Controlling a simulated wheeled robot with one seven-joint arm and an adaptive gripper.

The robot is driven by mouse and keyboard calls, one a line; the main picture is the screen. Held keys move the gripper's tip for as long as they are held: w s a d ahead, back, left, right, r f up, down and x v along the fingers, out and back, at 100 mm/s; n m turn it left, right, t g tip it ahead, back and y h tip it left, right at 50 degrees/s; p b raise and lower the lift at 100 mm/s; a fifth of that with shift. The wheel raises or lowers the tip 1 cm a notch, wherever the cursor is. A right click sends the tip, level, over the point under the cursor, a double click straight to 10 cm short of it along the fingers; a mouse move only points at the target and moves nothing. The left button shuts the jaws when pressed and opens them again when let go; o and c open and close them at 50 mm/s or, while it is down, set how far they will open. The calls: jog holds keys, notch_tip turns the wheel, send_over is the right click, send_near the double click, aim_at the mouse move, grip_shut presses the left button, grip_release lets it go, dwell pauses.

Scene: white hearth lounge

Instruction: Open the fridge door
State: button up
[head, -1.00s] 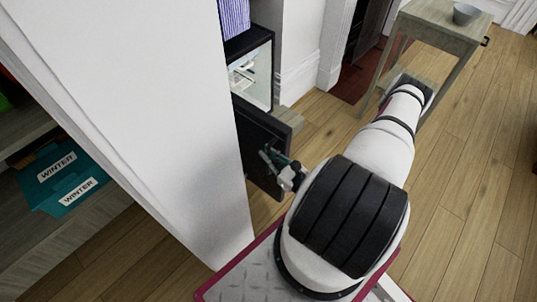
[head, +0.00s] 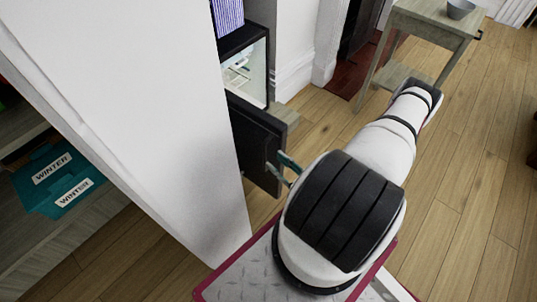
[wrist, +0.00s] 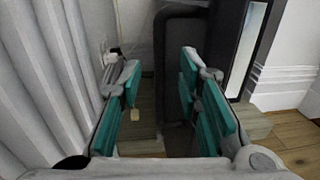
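The black fridge door (head: 258,145) stands swung out from the small black fridge, whose pale lit inside (head: 243,76) shows behind it in the head view. My gripper (head: 282,166) is at the door's near right edge, mostly hidden behind my arm; only its teal finger parts show. In the wrist view my gripper (wrist: 158,95) has its two teal-padded fingers apart. A dark upright shape with a rounded top corner, seemingly the door, lies beyond and between them. I cannot tell whether the fingers touch it. The fridge's black frame also shows in the wrist view (wrist: 259,28).
A white wall panel (head: 150,110) stands close on the left, with teal boxes marked WINTER (head: 58,178) on shelves beyond. A wooden side table (head: 430,25) with a grey bowl (head: 460,9) stands at the back. The wooden floor on the right is clear.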

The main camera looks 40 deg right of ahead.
jog(key=s, duration=0.5)
jog(key=shift+s, duration=0.3)
